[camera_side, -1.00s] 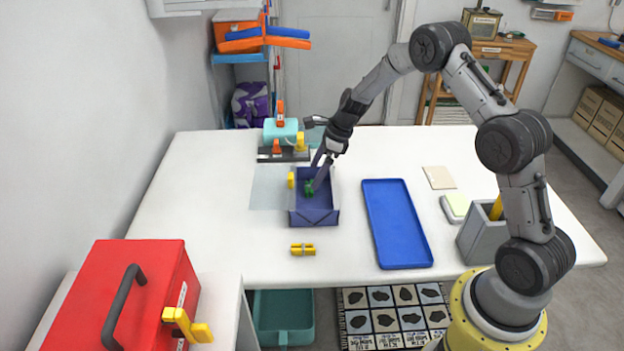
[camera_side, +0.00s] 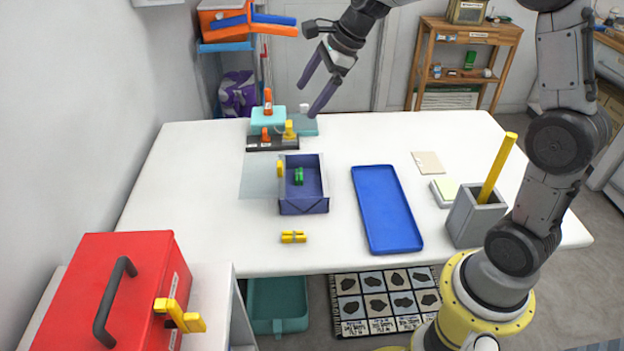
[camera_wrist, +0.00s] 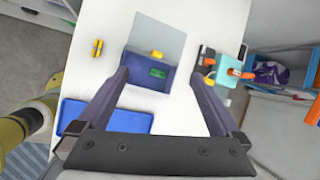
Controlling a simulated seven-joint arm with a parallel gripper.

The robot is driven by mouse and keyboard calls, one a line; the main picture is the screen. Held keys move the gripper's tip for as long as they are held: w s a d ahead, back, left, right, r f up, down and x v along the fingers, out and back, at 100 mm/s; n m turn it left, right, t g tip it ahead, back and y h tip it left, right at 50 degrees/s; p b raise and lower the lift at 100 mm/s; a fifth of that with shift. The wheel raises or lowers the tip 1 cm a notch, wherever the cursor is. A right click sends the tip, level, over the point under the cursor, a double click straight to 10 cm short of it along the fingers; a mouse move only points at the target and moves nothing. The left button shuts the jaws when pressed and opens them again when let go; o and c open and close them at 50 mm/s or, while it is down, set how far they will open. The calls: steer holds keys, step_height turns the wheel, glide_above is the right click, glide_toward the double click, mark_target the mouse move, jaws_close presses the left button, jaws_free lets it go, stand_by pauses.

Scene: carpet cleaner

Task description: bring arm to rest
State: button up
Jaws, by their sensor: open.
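My gripper (camera_side: 314,96) is raised above the back of the white table (camera_side: 190,190), open and empty, with its two fingers spread apart. In the wrist view my gripper (camera_wrist: 165,92) also shows nothing between its fingers. Below it, a dark blue box (camera_side: 304,205) stands on the table with a small green object (camera_side: 298,176) inside. The green object (camera_wrist: 157,73) also shows in the wrist view. A yellow piece (camera_side: 281,169) is at the box's left wall.
A blue tray (camera_side: 388,215) lies right of the box, and a grey holder (camera_side: 474,222) with a yellow stick stands further right. A yellow object (camera_side: 293,237) lies in front. A teal-topped device (camera_side: 268,116) stands at the back left. A red toolbox (camera_side: 140,260) is front left.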

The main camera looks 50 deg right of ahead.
steer(key=s+a+r+n+t, duration=0.1)
steer(key=s+a+r+n, duration=0.3)
steer(key=s, duration=0.5)
steer(key=s+a+r+n, duration=0.2)
steer(key=s+r+n, duration=0.3)
steer(key=s, duration=0.4)
steer(key=s+d+f+n+h, duration=0.1)
steer(key=s+f+n+h, duration=0.1)
steer(key=s+f+n, duration=0.6)
steer(key=s+n, duration=0.4)
steer(key=n, duration=0.3)
steer(key=shift+s+d+f+g+h, duration=0.25)
steer(key=shift+d+f+g+h, duration=0.05)
